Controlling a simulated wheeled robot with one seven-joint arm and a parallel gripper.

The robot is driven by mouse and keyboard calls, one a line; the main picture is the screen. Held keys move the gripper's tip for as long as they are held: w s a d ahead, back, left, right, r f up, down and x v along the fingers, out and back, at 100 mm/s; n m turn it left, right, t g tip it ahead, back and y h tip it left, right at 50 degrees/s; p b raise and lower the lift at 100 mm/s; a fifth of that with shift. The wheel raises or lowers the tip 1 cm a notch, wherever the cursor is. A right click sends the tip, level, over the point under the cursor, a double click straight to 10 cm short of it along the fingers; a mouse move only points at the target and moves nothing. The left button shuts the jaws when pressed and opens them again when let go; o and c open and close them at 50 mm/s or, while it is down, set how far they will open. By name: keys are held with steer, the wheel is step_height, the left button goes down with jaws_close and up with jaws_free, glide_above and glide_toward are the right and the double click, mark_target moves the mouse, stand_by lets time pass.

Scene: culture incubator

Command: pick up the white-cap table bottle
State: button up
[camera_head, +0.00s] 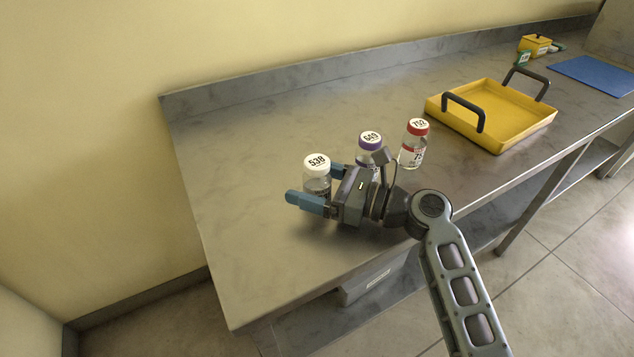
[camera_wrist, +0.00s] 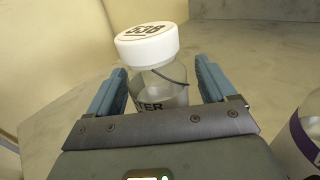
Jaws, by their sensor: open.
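The white-cap bottle (camera_head: 316,176), a clear bottle with "538" on its cap, stands upright on the metal table (camera_head: 250,215) at the left of a row of bottles. My gripper (camera_head: 310,188) is open, with its blue fingers on either side of the bottle. In the wrist view the white-cap bottle (camera_wrist: 158,75) sits between the two fingers (camera_wrist: 160,88), with gaps visible on both sides. Part of its label reads "TER". Its lower part is hidden by the gripper's body.
A yellow tray (camera_head: 490,113) with black handles lies to the right, near a blue mat (camera_head: 597,75). The table's left end is clear.

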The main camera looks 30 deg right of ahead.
steer(key=shift+w+a, duration=0.25)
steer(key=shift+c, duration=0.2)
steer(key=c, duration=1.1)
